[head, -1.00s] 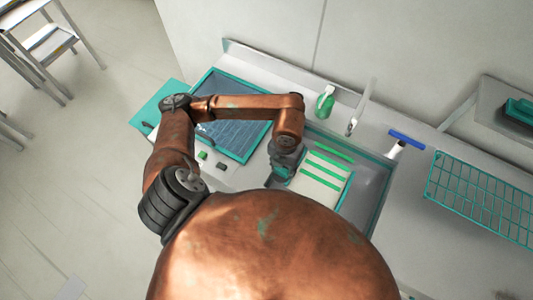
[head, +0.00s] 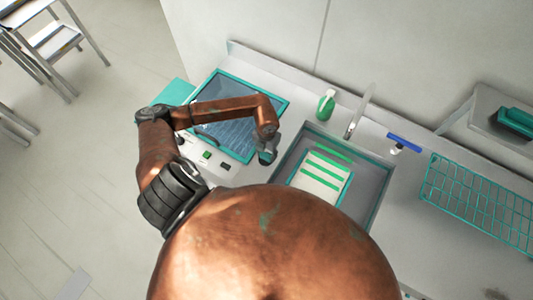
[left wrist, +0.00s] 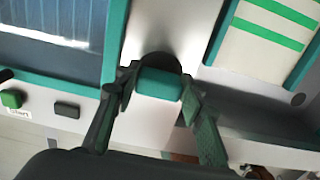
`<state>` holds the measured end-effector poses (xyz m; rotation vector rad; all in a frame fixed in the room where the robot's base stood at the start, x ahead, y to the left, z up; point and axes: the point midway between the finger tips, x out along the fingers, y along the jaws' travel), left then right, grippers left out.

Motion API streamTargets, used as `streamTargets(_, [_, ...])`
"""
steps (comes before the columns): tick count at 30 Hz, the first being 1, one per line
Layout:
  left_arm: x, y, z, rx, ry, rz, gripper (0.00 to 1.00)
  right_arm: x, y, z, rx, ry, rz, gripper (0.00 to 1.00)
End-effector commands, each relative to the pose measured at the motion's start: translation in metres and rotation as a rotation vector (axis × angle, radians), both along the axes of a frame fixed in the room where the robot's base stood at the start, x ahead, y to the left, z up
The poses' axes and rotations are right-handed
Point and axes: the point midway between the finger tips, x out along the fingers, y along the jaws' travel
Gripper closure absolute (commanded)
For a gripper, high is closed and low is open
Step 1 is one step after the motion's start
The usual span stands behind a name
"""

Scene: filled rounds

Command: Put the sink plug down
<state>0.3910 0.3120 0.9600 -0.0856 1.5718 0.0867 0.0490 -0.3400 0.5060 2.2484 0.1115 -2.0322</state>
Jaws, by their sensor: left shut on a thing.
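My left gripper (head: 267,155) is over the strip of counter between the teal-framed glass panel and the sink (head: 375,200). In the left wrist view, the gripper (left wrist: 155,92) is shut on the sink plug (left wrist: 160,84), a teal block-shaped grip with a dark round part behind it. The plug is over the pale counter strip (left wrist: 185,25), left of the sink's teal rim. I cannot tell whether its underside touches the counter. My right gripper is not in view.
A white board with green stripes (head: 322,178) lies in the sink. The glass panel (head: 222,108) and a green button (head: 207,155) are to the left. A green bottle (head: 326,105), a tap (head: 358,112), a blue-handled tool (head: 404,143) and a wire rack (head: 478,200) stand around.

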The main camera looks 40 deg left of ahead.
Motion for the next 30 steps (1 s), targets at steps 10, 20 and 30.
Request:
streamTargets(10, [0.001,0.000,-0.011,0.000,-0.003,0.000,0.88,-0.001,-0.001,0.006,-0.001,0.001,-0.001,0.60])
streamTargets(20, [0.001,0.000,-0.014,0.000,-0.003,0.001,0.52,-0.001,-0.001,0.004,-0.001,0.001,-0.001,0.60])
streamTargets(30, [0.001,0.000,-0.014,0.000,-0.003,0.001,0.46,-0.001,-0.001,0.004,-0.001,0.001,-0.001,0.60])
